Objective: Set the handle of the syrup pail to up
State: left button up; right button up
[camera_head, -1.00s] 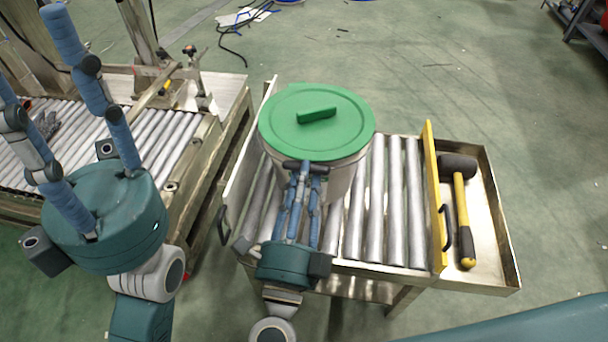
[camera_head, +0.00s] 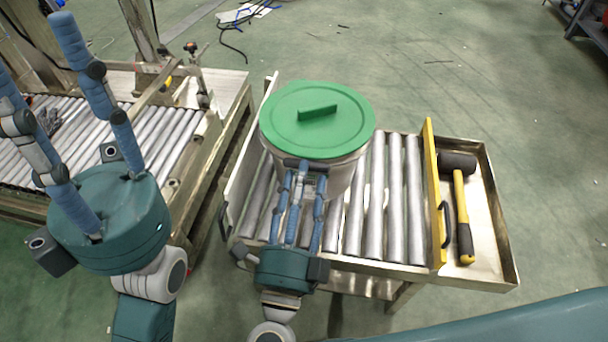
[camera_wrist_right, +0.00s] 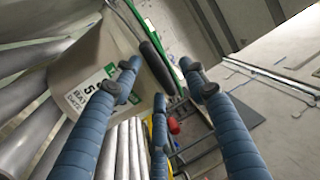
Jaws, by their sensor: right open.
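The syrup pail (camera_head: 341,176) stands upright on the roller table under a round green lid (camera_head: 345,125). It also shows in the right wrist view (camera_wrist_right: 65,75) with a printed label. The handle's dark grip (camera_head: 290,163) lies at the pail's near side, just below the lid rim. In the right wrist view the black grip (camera_wrist_right: 152,60) runs slanting between my fingertips. My right gripper (camera_head: 303,178) is open at the near side of the pail, its fingertips around or beside the grip; contact is unclear. My left gripper (camera_head: 32,65) is open and empty at the left.
The pail stands on metal rollers (camera_head: 390,205) between a metal side plate and a yellow plate (camera_head: 434,190). A mallet (camera_head: 462,205) lies in the tray on the right. Another roller conveyor (camera_head: 175,135) stands at the left. Several rollers right of the pail are clear.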

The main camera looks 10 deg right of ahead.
jog(key=v, duration=1)
jog(key=shift+s, duration=0.3)
jog(key=shift+a+f, duration=0.1)
